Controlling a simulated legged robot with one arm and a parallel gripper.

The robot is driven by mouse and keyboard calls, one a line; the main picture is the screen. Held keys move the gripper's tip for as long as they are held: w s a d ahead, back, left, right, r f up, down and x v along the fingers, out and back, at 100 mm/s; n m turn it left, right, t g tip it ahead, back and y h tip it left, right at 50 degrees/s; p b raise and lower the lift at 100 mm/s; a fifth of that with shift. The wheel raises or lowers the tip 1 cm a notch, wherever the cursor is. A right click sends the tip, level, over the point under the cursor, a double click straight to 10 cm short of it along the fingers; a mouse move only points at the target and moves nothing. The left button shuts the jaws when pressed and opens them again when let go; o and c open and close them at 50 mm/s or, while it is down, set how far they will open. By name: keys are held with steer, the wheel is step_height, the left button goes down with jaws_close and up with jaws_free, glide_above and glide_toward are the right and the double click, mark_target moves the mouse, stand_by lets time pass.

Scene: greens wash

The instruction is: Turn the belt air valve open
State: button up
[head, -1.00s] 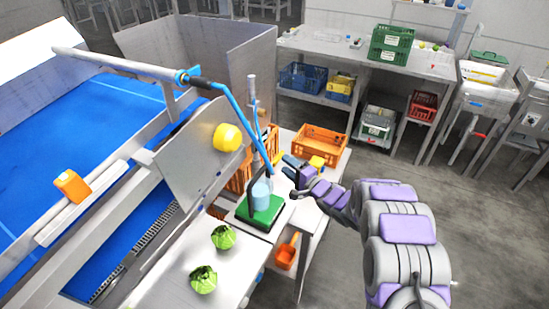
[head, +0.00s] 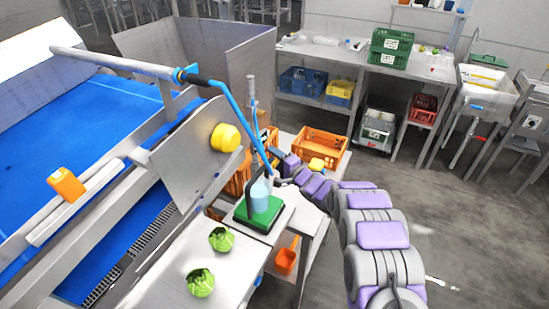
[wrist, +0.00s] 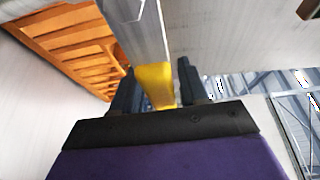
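My gripper (head: 279,161) reaches past the green-based stand, close to the upright grey post and its blue hose; its fingertips are small and hard to make out there. In the wrist view my gripper (wrist: 160,82) has its two dark fingers apart. A yellow handle-like piece (wrist: 157,84) at the end of a grey bar (wrist: 137,28) lies between them, with a narrow gap at the left finger. Contact at the right finger is unclear. No part is clearly marked as the belt air valve.
A green-based stand with a blue cup (head: 260,196) is just left of my arm. An orange crate (head: 320,146) is behind; an orange crate wall (wrist: 75,45) also shows in the wrist view. Two lettuces (head: 221,239) lie on the metal counter.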

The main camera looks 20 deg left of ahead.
steer(key=shift+f, duration=0.1)
jaws_close()
steer(key=shift+p, duration=0.3)
stand_by(0.4)
steer(key=s+r+n+g+y+p, duration=0.1)
steer(key=s+r+n+y+p, duration=0.2)
steer(key=n, duration=0.8)
steer(key=shift+s+a+r+n+y+p, duration=0.15)
steer(key=shift+s+r+n+y+p, duration=0.35)
steer(key=shift+r+p, duration=1.15)
steer(key=shift+w+r+g+b, duration=0.2)
steer(key=shift+r+g+b, duration=0.05)
steer(key=shift+g+b, duration=0.05)
